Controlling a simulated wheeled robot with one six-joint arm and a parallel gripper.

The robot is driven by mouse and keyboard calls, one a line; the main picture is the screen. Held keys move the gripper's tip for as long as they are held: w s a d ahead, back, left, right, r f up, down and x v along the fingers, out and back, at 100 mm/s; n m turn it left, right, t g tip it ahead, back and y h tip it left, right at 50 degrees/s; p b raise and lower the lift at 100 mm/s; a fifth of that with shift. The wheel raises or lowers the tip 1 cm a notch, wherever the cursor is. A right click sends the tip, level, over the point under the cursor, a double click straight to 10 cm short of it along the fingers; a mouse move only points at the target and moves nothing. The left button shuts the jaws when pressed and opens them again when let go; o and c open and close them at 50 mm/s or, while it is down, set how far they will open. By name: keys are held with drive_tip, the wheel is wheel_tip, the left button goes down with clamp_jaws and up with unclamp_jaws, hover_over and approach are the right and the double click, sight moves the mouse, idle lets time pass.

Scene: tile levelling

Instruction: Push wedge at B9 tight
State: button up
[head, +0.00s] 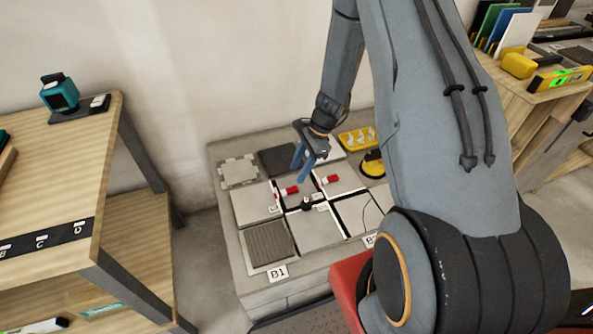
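My gripper (303,160) reaches down over the tiled platform (246,290) with its blue fingers pointing downward. The fingers are seen nearly edge-on, so whether they are apart or together is unclear. One red wedge (291,190) lies at a tile joint just below and left of the fingertips. Another red wedge (330,180) lies at a joint to the right of them. A small black piece (306,203) sits at a joint lower down. No B9 label can be read, so I cannot tell which wedge is at B9, nor how tight either sits.
Grey tiles (256,204) cover the platform, with a B1 label (278,273) in front. A yellow tray (357,139) and a yellow-black round tool (373,164) stand at its right. A wooden workbench (70,170) is at left, another (540,105) at right. My arm hides the platform's right side.

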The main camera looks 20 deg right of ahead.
sight(290, 189)
drive_tip(key=shift+f, duration=0.65)
drive_tip(key=shift+x, duration=3.4)
clamp_jaws()
